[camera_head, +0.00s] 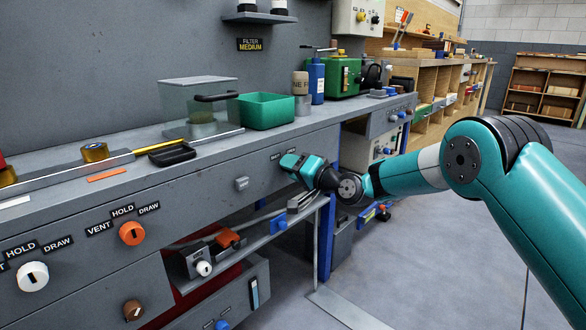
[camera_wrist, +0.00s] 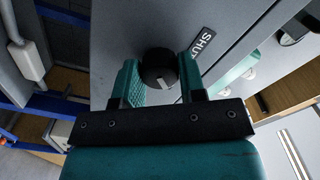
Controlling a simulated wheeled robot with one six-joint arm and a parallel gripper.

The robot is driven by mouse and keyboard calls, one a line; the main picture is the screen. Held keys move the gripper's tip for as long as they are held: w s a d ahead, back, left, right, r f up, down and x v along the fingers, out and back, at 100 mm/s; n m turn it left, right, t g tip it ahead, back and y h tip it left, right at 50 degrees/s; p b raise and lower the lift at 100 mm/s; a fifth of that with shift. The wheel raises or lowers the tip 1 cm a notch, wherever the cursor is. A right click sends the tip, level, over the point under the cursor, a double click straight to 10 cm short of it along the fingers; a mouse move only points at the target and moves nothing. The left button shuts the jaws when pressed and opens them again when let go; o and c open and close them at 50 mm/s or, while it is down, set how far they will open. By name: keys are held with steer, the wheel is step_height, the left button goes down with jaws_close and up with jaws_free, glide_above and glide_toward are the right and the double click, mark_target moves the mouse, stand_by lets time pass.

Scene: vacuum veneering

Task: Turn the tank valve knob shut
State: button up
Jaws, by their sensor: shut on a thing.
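The tank valve knob (camera_wrist: 158,69) is a round black knob with a pale pointer mark, on the grey cabinet front, in the wrist view. My gripper (camera_wrist: 160,75) has its two teal fingers on either side of the knob, shut on it. A label reading "SHUT" (camera_wrist: 203,44) is beside the knob, partly cut off by a finger. In the head view my gripper (camera_head: 290,163) is against the bench front below the worktop, and it hides the knob there.
The worktop (camera_head: 215,146) above holds a green bin (camera_head: 262,111) and a clear-lidded box (camera_head: 198,103). An orange knob (camera_head: 132,233) and a white knob (camera_head: 32,276) are on the bench front at left. A lower shelf (camera_head: 262,240) juts out below my gripper. Floor is open at right.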

steer(key=shift+n, duration=0.3)
steer(key=shift+f+n+b, duration=0.1)
steer(key=shift+n+b, duration=6.35)
steer(key=shift+n, duration=2.15)
steer(key=o, duration=0.9)
steer(key=shift+s+d, duration=0.1)
